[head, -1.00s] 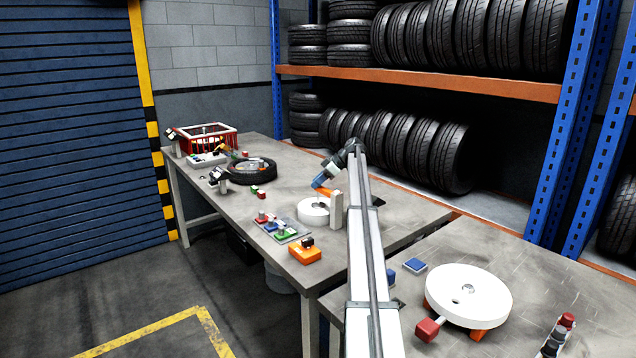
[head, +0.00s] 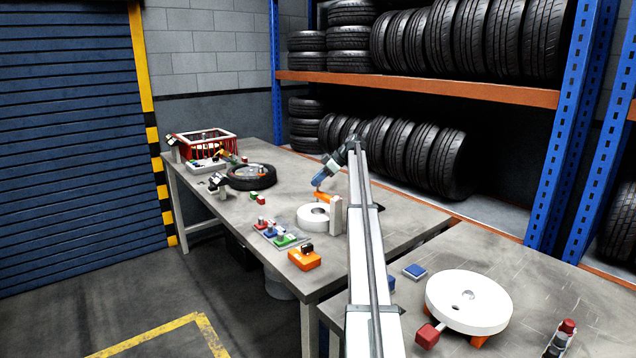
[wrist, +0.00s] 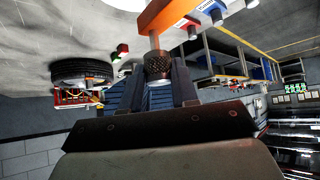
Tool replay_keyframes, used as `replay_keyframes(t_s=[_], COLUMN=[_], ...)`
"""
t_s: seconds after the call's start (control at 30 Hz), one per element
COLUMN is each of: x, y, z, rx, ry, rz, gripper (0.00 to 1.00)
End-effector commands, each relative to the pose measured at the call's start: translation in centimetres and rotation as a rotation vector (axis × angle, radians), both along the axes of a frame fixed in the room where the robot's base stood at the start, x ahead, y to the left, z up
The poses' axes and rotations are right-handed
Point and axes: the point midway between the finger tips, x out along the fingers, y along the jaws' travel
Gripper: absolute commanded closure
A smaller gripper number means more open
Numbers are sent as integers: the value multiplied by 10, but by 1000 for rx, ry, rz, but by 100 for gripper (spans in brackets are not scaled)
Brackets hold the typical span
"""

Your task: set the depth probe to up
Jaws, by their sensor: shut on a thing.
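The depth probe is a thin rod with a dark knurled knob (wrist: 158,66). It runs through an orange arm (head: 323,197) on a pale post (head: 336,214) beside a white drum (head: 311,215). My gripper (head: 317,184) is above the orange arm. The wrist view, which looks upside down, shows my gripper's blue fingers shut on the knob. A length of bare rod (wrist: 154,40) shows between the knob and the orange arm (wrist: 165,14). The rod's lower tip cannot be made out.
In front of the drum are an orange box (head: 304,259) and a board with coloured blocks (head: 275,235). A tyre (head: 251,178) and a red crate (head: 228,149) stand farther back. A second table at the right holds a white disc (head: 468,302).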

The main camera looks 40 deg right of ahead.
Motion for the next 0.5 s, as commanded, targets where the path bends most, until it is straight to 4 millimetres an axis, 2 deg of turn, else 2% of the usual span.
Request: replay_keyframes(t_s=[0.03, 0.3, 0.5], x=[4, 3, 2], y=[2, 1, 1], z=[6, 4, 4], rx=[5, 3, 2], ry=[-11, -8, -6], rz=[0, -1, 0], gripper=[70, 46, 46])
